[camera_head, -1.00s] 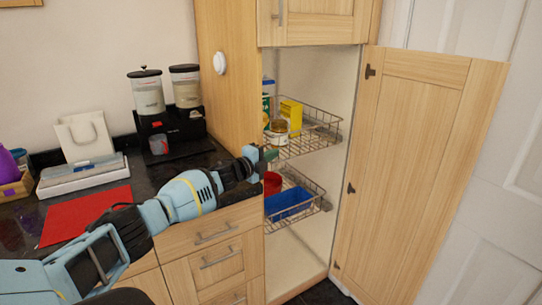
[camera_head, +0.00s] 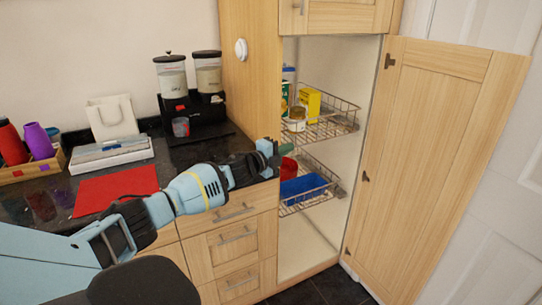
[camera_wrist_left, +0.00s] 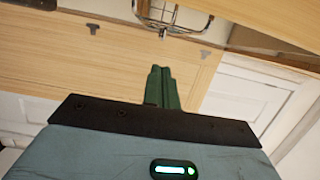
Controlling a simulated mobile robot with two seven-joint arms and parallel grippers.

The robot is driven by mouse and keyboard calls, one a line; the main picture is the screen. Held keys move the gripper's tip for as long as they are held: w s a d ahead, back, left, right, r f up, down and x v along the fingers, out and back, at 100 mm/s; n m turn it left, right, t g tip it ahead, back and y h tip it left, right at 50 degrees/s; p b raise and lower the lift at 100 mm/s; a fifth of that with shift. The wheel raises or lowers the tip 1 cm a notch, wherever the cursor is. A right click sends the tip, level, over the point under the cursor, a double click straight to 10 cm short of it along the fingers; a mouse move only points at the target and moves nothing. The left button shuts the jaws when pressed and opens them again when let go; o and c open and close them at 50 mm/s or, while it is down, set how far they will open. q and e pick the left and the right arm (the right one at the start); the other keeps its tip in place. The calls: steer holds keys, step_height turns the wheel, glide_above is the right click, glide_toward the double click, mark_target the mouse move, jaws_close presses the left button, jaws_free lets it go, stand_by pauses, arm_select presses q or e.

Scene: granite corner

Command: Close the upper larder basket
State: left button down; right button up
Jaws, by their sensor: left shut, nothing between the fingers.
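The upper larder basket (camera_head: 343,127) is a wire basket in the open tall cupboard. My right gripper is not in view.
The lower wire basket (camera_head: 311,203) holds a blue bin and a red item. The cupboard door (camera_head: 430,150) stands wide open on the right. Left is a dark counter with a red mat (camera_head: 117,190), a wooden caddy (camera_head: 30,172) and dispensers (camera_head: 172,77). Drawers are below.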

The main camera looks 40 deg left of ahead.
arm_select(q)
steer(key=s, duration=0.6)
steer(key=shift+s+a, duration=0.15)
steer(key=shift+s, duration=0.05)
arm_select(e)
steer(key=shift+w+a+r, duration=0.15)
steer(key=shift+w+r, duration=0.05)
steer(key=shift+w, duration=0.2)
